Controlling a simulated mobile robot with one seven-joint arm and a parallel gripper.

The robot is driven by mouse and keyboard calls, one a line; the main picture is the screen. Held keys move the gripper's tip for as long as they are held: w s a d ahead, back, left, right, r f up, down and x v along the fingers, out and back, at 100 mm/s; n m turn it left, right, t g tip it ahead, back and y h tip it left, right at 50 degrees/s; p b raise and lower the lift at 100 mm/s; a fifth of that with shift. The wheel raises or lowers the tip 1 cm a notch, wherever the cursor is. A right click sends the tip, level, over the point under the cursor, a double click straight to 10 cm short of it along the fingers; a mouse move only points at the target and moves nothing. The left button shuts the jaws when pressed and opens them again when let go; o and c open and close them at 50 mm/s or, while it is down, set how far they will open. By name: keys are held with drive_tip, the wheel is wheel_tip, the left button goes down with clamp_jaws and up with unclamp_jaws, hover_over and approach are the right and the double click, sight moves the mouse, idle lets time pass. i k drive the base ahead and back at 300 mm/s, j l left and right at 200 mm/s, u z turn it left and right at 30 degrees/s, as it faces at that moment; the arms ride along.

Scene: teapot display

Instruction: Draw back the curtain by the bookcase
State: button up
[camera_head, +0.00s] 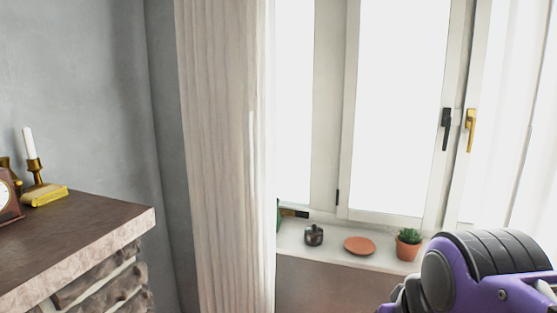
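A cream, wood-textured curtain (222,150) hangs in upright folds left of the window, beside the grey wall. A narrow pale upright strip (252,165) shows on its right part. A second, thin white curtain (535,130) hangs at the right edge, partly over the window. No bookcase is in view, so I cannot tell which curtain is beside it. A purple and black part of my arm shows at the lower right. My gripper is not in view.
A stone-fronted mantel (135,215) at left bears a brass candlestick (36,170), a yellow book (44,196) and part of a clock (8,196). The windowsill (335,255) holds a dark pot (313,236), a terracotta saucer (359,246) and a potted succulent (408,245) near my arm.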

sight(527, 20)
drive_tip(key=z, duration=1.1)
